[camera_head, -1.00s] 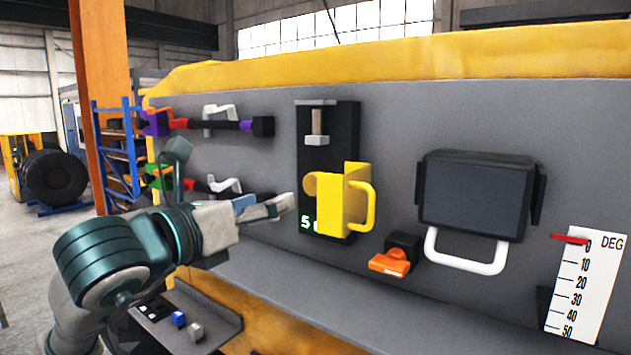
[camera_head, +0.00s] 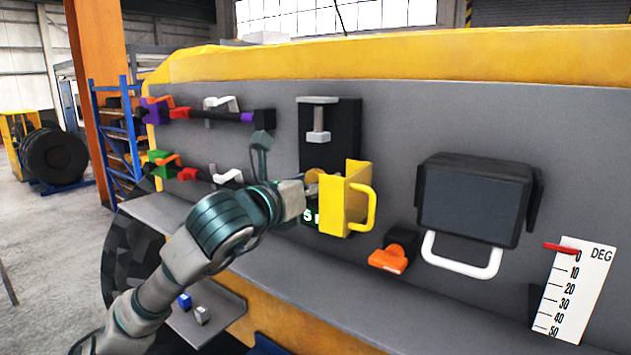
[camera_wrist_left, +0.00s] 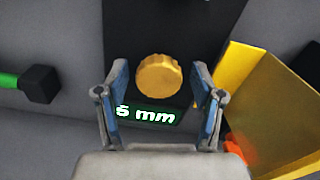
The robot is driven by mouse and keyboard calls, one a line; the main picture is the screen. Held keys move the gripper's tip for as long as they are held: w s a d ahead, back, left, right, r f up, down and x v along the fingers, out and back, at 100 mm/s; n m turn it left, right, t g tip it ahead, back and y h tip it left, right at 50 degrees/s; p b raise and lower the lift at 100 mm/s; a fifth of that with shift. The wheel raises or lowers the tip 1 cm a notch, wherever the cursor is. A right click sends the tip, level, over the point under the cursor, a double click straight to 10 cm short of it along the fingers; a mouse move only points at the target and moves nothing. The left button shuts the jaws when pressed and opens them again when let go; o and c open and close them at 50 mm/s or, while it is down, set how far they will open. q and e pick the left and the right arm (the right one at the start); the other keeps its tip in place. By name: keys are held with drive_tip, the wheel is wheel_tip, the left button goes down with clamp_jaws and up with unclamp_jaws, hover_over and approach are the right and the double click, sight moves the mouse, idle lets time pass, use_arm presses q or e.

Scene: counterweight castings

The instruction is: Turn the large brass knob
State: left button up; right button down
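The large brass knob (camera_wrist_left: 159,75) shows whole in the left wrist view, round with a ridged rim, on a dark panel. My left gripper (camera_wrist_left: 160,78) is open, with one finger on each side of the knob and visible gaps between. In the head view the knob (camera_head: 312,177) is mostly hidden by my left gripper (camera_head: 304,194) and the yellow bracket. My right gripper is in neither view.
The yellow bracket (camera_head: 345,205) with a handle stands close to the right of the knob. Above is a grey clamp-like part (camera_head: 319,120). An orange knob (camera_head: 388,258), a screen (camera_head: 472,200) and a degree scale (camera_head: 575,297) are further right. A ledge runs below.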

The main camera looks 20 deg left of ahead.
use_arm(q)
drive_tip(key=shift+a, duration=0.2)
drive_tip(key=c, duration=1.1)
drive_tip(key=shift+o, duration=0.2)
drive_tip(key=shift+d, duration=0.1)
